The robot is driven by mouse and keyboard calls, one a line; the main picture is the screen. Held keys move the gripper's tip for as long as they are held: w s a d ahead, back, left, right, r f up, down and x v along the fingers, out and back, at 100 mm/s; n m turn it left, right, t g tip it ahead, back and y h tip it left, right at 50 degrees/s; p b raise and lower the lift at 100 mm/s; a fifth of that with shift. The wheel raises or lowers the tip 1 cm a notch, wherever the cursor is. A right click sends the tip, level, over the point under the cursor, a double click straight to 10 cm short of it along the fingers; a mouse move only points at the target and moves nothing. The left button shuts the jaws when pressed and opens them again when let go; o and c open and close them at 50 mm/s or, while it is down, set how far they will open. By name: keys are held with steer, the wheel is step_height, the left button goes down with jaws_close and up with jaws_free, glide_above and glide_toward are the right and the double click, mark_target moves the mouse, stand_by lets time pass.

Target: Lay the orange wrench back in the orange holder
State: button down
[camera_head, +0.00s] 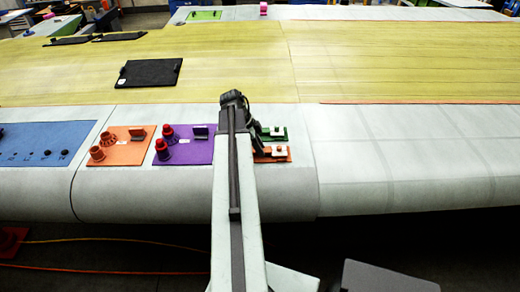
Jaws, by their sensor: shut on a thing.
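My arm reaches forward over the pale front edge of the wing, and my gripper (258,146) is at its far end, mostly hidden by the arm. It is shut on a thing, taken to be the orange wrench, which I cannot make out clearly. An orange holder (285,158) with a white block on it sits on the pale surface just right of the arm. My gripper is at or over its left side; I cannot tell whether they touch. The arm hides the holder's left part.
A green holder (283,139) with a white block is just behind the orange one. Left of the arm are a purple plate (203,157) and an orange plate (125,158) with knobs, then a blue mat (40,140). A black panel (150,72) lies farther back. The pale surface at right is clear.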

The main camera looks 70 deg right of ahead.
steer(key=shift+f, duration=0.1)
steer(key=c, duration=1.1)
jaws_free()
steer(key=p+v, duration=0.7)
steer(key=v, duration=0.1)
steer(key=shift+f, duration=0.1)
